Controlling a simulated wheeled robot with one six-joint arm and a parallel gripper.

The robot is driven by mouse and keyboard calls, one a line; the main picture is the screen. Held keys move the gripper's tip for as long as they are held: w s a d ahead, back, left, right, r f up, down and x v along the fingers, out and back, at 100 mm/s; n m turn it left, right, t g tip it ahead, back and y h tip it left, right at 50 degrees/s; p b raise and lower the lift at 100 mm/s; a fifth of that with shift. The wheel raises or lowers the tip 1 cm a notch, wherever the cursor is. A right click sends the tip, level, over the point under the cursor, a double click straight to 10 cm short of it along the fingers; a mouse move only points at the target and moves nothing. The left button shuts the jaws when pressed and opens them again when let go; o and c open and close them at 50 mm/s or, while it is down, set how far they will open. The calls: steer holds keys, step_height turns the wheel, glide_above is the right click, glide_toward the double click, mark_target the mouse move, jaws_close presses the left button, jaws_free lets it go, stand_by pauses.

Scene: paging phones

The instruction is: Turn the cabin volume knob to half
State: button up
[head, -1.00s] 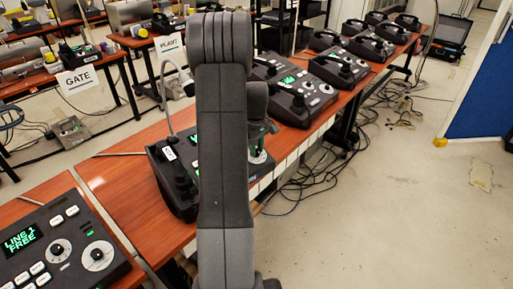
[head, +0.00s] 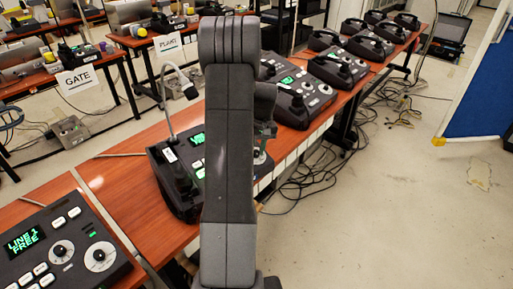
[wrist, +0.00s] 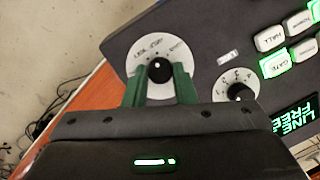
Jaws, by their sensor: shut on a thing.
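In the wrist view, a black round knob (wrist: 160,69) with a white pointer mark sits on a white dial (wrist: 141,46) on a dark console. The dial's printed labels are too small to read surely. The green fingers of my gripper (wrist: 159,82) are on either side of the knob, shut on it. A second, smaller knob (wrist: 238,92) on a white numbered dial is to the right, apart from the fingers.
The console has lit green buttons (wrist: 274,65) and a display (wrist: 294,116). A gooseneck microphone (head: 166,95) rises from the middle console. Another console (head: 50,255) stands at the near left, and several more line the tables at the back. Cables (head: 320,170) lie on the floor.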

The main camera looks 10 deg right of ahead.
steer(key=shift+m, duration=0.6)
steer(key=o, duration=1)
steer(key=shift+r, duration=0.15)
step_height(320, 180, up, 13)
steer(key=d, duration=0.2)
steer(key=shift+d+r, duration=0.2)
steer(key=shift+d, duration=0.05)
steer(key=shift+w+f, duration=0.1)
